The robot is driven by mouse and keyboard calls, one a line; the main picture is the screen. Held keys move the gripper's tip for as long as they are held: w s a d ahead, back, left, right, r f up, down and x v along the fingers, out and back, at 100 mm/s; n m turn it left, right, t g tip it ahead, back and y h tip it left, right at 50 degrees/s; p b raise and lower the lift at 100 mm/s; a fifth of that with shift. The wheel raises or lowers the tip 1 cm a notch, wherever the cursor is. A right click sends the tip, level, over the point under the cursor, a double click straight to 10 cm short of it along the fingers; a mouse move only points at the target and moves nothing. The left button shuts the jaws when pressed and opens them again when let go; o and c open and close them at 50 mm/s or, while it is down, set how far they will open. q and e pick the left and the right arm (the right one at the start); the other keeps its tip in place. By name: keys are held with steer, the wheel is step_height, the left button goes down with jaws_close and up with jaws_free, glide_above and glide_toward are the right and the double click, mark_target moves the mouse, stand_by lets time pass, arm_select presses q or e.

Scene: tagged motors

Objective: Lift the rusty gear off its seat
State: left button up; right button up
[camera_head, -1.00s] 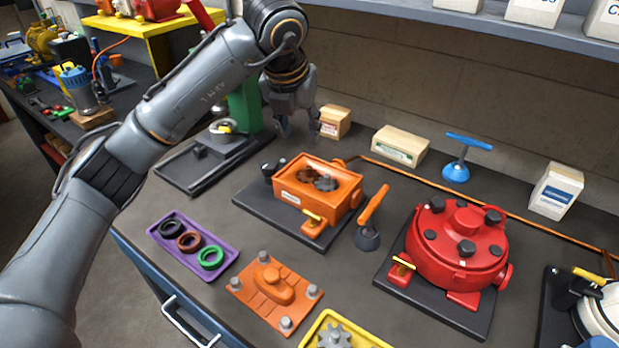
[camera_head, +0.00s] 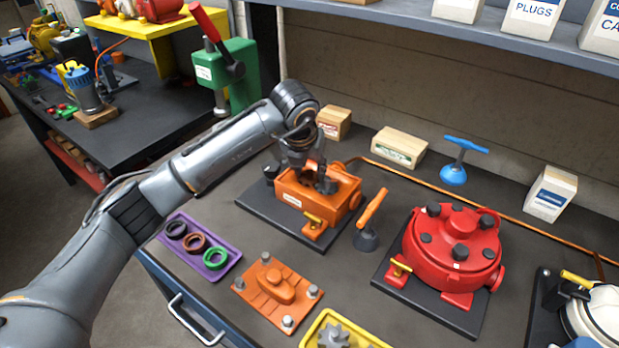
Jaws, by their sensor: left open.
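The orange gearbox housing (camera_head: 293,197) stands open on a dark base plate (camera_head: 262,212) at the middle of the bench. My left gripper (camera_head: 322,185) points down into its open top, with its fingers at the gears. It is open. The rusty gear is hidden behind the gripper and wrist, so I cannot tell whether the fingers touch it. A dark grey part shows beside the fingertips inside the housing. My right gripper is not in view.
An orange-handled tool (camera_head: 370,222) stands right of the housing, then a red round housing (camera_head: 455,245). In front are an orange cover plate (camera_head: 262,300), a purple tray (camera_head: 232,262) with rings and a yellow tray (camera_head: 312,330) with a grey gear. Small boxes stand behind.

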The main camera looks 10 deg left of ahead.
mark_target(308, 181)
arm_select(q)
jaws_close()
steer(key=shift+r, duration=0.15)
steer(key=shift+r+b, duration=0.15)
steer(key=shift+b, duration=0.15)
steer(key=v, duration=0.1)
steer(key=b+v, duration=0.1)
steer(key=v, duration=0.1)
steer(key=shift+w+r, duration=0.25)
steer(key=shift+w, duration=0.05)
steer(key=s+a+r+b, duration=0.1)
steer(key=s+a+r, duration=0.2)
steer(key=s+r, duration=0.9)
steer(key=shift+s+b, duration=0.4)
steer(key=shift+s, duration=0.2)
